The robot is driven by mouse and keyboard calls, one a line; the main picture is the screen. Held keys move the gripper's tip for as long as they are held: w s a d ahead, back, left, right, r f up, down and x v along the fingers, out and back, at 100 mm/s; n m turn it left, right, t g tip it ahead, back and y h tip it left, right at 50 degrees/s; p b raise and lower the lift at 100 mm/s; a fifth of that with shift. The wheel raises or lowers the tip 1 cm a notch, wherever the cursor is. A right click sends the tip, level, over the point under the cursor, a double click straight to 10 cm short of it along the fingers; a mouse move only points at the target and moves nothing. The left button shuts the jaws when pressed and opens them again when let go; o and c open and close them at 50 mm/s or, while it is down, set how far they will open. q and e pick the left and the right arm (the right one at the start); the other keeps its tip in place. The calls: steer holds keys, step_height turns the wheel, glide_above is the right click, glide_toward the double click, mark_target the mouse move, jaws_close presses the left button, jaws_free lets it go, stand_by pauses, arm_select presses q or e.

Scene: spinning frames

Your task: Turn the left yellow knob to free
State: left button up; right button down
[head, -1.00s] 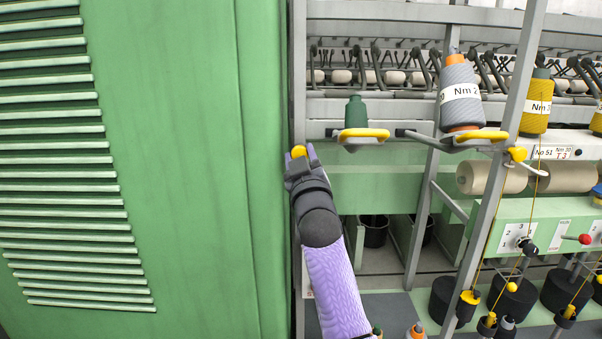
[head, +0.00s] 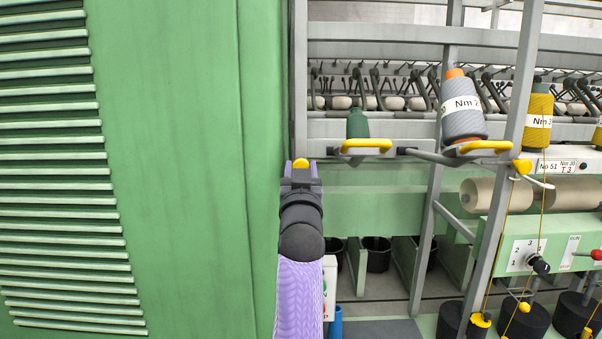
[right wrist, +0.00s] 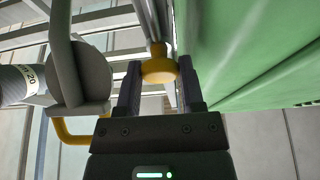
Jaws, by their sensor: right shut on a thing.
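The left yellow knob (head: 300,163) sits on the grey post (head: 298,60) beside the green panel. Much of the knob's lower part is hidden by the gripper in the head view. Another yellow knob (head: 522,167) is on the right post. My left gripper does not show.
A large green panel (head: 180,150) stands close on the left. To the right are yellow-handled holders (head: 366,146), a green cone (head: 357,123), a grey yarn cone (head: 462,110) and a slanted post (head: 518,90). Black cans (head: 376,256) stand low behind.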

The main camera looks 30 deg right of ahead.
steer(key=shift+c, duration=1.7)
jaws_free()
steer(key=shift+o, duration=0.6)
steer(key=shift+d, duration=0.1)
steer(key=shift+f, duration=0.1)
